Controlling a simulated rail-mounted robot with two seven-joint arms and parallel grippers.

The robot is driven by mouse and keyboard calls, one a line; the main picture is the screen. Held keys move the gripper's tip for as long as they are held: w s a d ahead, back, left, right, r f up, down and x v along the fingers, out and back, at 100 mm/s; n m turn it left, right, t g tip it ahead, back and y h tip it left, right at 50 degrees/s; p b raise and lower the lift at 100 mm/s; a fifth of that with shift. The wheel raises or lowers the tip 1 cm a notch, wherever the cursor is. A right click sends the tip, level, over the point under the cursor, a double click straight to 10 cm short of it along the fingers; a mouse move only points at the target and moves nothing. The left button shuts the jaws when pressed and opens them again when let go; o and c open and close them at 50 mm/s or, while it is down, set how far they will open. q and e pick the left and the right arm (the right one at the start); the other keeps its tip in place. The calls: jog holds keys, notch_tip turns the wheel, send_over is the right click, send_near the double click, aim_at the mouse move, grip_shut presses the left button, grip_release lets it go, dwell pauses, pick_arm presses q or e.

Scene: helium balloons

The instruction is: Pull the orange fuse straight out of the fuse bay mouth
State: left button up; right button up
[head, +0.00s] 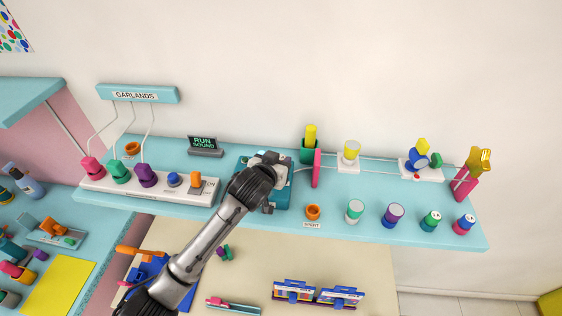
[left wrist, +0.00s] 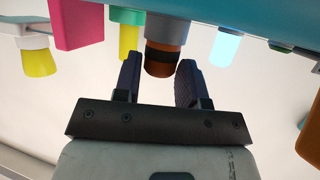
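The orange fuse (left wrist: 160,62) shows in the left wrist view as a dark orange cylinder with a black band, seated in a grey collar (left wrist: 165,28), the fuse bay mouth. My left gripper (left wrist: 159,80) is open, with one finger on each side of the fuse's free end. Whether either finger touches it is hard to tell. In the head view my left gripper (head: 270,165) is over the teal fuse bay box (head: 282,193) and hides the fuse and the mouth. My right gripper is not in view.
An orange cup (head: 312,212) marked SPENT stands right of the box. A pink upright plate (head: 317,168) and a green holder with a yellow cylinder (head: 310,136) are close by. Several capped cylinders line the shelf's front right. A white switch strip (head: 150,188) lies left.

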pick_arm(q)
jog(key=c, duration=0.5)
jog(key=shift+r, duration=0.1)
jog(key=shift+r, duration=0.2)
notch_tip(320, 180, up, 3)
jog(key=shift+r+b, duration=0.2)
jog(key=shift+b, duration=0.95)
jog(key=s+d+r+b, duration=0.1)
jog(key=s+d+r, duration=0.1)
jog(key=s, duration=0.1)
jog(key=s+d+r+b, duration=0.1)
jog(key=s+d+r, duration=0.1)
jog(key=s, duration=0.1)
jog(key=s+d+r+b, duration=0.1)
jog(key=s+r, duration=0.2)
jog(key=s, duration=0.1)
jog(key=shift+d, duration=0.4)
jog(key=shift+r, duration=0.2)
